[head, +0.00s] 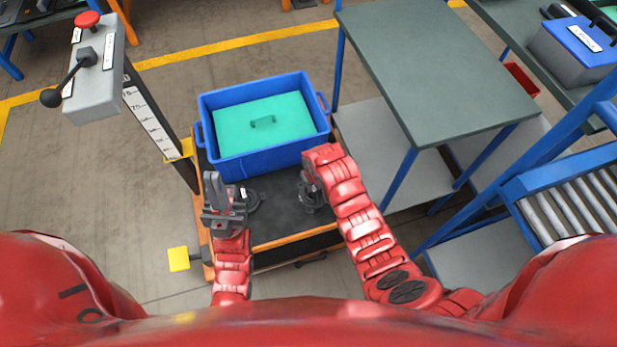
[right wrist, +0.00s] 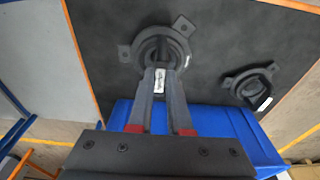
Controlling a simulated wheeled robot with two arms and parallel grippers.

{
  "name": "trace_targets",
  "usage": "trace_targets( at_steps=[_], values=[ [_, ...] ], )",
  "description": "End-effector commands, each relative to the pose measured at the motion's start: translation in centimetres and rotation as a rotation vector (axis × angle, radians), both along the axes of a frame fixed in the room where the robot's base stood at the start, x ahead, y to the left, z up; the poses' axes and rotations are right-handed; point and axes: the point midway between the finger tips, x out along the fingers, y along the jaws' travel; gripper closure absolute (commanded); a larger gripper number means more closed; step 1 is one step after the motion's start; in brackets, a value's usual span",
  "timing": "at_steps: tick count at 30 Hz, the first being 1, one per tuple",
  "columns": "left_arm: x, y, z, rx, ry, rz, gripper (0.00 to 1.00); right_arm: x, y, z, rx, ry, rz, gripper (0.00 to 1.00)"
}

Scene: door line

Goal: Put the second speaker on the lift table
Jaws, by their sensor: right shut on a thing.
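The lift table (head: 275,228) has a dark top with an orange edge; its top also shows in the right wrist view (right wrist: 215,55). One dark round speaker with side tabs (head: 313,203) is at the right of the top, under my right gripper (head: 312,180). In the right wrist view my gripper (right wrist: 162,85) is shut on this speaker (right wrist: 158,42). It looks set down on the top, but I cannot tell if it bears fully. The other speaker (head: 253,202) stands on the top to the left; it also shows in the right wrist view (right wrist: 248,86). My left gripper (head: 213,188) is just left of it, apparently empty; its finger gap is unclear.
A blue crate (head: 265,158) with a teal lid fills the back of the lift table. A control post (head: 97,88) with red button and lever stands at the left. A grey-topped bench (head: 430,60) is close on the right, with a roller conveyor (head: 575,205) beyond.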

Motion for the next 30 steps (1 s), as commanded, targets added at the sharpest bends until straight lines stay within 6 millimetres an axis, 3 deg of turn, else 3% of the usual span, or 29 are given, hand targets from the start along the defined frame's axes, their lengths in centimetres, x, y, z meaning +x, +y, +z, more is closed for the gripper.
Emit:
trace_targets(
  at_steps=[6, 10, 18, 30],
  values=[
    [0.0, 0.0, 0.0, 0.0, 0.0, 0.0, 1.0, 3.2, 1.0, -0.2, 0.001, -0.002, -0.002, 1.0],
    [0.0, 0.0, -0.1, 0.0, 0.0, 0.0, 1.0, 4.0, 1.2, -0.3, 0.0, 0.0, -0.001, 1.0],
    [0.0, 0.0, -0.1, 0.0, 0.0, 0.0, 1.0, 4.8, 1.5, -0.4, 0.002, -0.003, -0.001, 1.0],
    [0.0, 0.0, -0.2, 0.0, 0.0, 0.0, 1.0, 4.6, 1.4, -3.9, 0.0, 0.0, -0.001, 1.0]
  ],
)
